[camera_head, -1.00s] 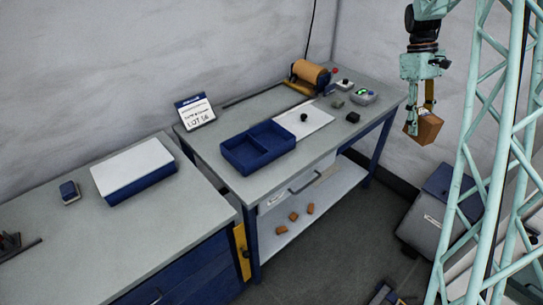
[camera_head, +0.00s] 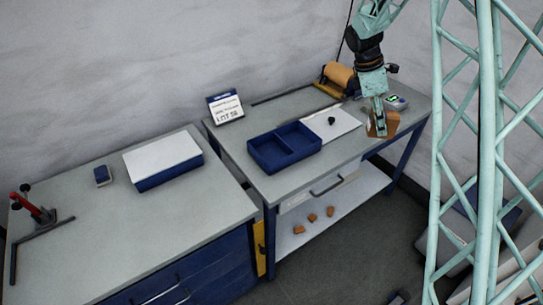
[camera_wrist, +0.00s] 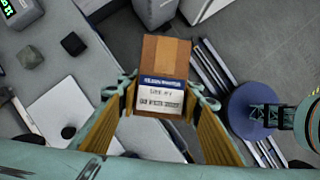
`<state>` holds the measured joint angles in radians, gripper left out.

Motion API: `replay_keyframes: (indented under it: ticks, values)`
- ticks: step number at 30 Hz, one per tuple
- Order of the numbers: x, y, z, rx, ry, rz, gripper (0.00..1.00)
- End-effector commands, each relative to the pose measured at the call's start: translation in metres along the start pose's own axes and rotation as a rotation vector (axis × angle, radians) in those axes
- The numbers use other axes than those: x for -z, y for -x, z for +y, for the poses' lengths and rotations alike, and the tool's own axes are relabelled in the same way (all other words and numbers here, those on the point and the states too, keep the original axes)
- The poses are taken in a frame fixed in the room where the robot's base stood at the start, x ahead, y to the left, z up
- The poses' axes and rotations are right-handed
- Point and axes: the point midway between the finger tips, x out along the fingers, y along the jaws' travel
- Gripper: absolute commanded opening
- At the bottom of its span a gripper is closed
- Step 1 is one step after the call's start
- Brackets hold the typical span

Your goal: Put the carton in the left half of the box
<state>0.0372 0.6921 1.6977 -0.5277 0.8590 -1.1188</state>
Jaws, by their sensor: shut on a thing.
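The brown carton (camera_head: 390,122), with a white and blue label, is held in my gripper (camera_head: 381,126). In the head view it appears in front of the right end of the bench, raised above the floor. In the wrist view the carton (camera_wrist: 165,62) sits between the yellow fingers of my gripper (camera_wrist: 164,104), label facing the camera. The blue open box (camera_head: 285,169) lies on the bench to the left of the carton, apart from it. A divider splits the box into a left and a right half. Both halves look empty.
A white sheet (camera_head: 345,122) with a dark knob lies right of the box. An orange roll (camera_head: 340,75) stands behind it. A sign (camera_head: 225,106) stands behind the box's left side. A white-topped blue case (camera_head: 160,158) is on the left bench. Orange pieces lie on the lower shelf.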

Motion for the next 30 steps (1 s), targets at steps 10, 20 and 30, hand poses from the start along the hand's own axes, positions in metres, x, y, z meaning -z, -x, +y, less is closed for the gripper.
replay_keyframes:
  ticks: [10, 20, 30]
  values:
    - [0.099, 0.030, 0.014, -0.158, 0.382, 0.000, 0.18]
    - [0.202, 0.059, 0.010, -0.314, 0.760, 0.000, 0.18]
    - [0.313, 0.093, -0.017, -0.479, 1.156, 0.000, 0.18]
